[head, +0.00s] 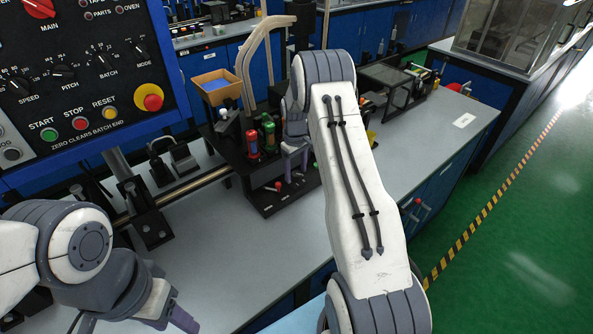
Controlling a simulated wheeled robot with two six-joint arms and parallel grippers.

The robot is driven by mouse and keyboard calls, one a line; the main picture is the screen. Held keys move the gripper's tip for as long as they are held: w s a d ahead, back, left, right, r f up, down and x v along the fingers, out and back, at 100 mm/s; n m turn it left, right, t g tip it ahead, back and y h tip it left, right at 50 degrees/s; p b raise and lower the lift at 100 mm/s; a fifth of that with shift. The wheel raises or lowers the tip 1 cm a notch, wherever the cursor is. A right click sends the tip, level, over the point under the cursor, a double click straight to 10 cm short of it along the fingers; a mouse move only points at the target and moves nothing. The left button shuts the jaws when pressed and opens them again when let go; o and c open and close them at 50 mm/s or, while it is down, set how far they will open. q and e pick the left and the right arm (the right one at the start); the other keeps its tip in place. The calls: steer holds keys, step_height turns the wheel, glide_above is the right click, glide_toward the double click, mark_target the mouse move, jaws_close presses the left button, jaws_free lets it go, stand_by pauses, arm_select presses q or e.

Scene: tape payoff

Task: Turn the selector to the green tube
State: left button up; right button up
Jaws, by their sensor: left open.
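A red tube (252,146) and a green tube (268,134) stand upright side by side on a black fixture (262,199). A small red-tipped lever (274,186) shows low on the fixture's front; I cannot tell whether it is the selector or which tube it points to. My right gripper (294,164) hangs just right of the tubes, fingers down, over the fixture; its grip and any contact are too small to tell. My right arm hides what is behind it. My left gripper (168,318) is open at the bottom left, partly cut off by the frame, away from the fixture.
A control panel (75,75) with knobs and buttons fills the upper left. A metal rail (180,192) runs toward the fixture. The grey bench top (240,260) is clear in front.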

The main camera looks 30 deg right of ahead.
mark_target(295, 173)
step_height(295, 173, up, 10)
steer(key=b, duration=0.2)
steer(key=shift+r, duration=0.2)
stand_by(0.3)
steer(key=shift+a, duration=0.1)
